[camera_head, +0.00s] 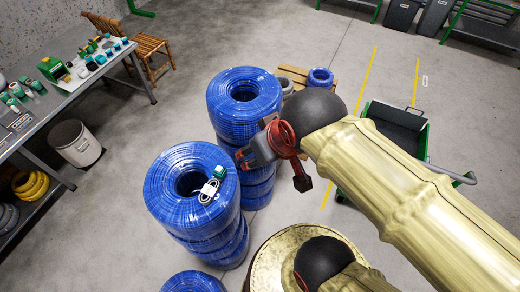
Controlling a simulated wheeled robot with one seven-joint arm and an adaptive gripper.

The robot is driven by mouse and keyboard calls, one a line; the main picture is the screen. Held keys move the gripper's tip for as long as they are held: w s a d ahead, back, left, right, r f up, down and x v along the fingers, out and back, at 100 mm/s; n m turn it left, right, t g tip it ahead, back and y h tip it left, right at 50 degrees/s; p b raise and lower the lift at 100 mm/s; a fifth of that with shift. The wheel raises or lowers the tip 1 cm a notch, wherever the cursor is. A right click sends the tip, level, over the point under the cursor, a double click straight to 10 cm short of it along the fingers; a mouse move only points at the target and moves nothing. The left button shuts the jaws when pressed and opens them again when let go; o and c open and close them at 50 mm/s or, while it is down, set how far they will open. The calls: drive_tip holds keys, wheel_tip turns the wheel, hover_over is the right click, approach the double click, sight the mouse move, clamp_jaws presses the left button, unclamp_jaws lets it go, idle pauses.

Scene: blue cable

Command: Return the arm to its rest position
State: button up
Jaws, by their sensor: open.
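My gripper (272,172) hangs at the end of my arm near the middle of the head view. It is open, with its dark fingers spread apart, and nothing shows between them. It is in front of the tall stack of blue cable coils (243,98) and partly covers its right side. A nearer stack of blue cable coils (165,190) stands to the left, apart from the gripper in the picture. A small green and white device with a pale looped cord (210,188) lies on top of that stack.
A third blue coil (193,283) shows at the bottom edge. A dark cart (400,128) with green edges stands right of my arm. A workbench (75,92), a white bucket (76,143) and a wooden chair (150,45) are at left.

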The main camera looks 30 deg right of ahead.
wheel_tip(320, 180, down, 16)
drive_tip(key=b, duration=1.5)
drive_tip(key=shift+r+b, duration=0.2)
drive_tip(key=shift+b, duration=0.15)
drive_tip(key=shift+w, duration=0.1)
drive_tip(key=shift+c, duration=0.7)
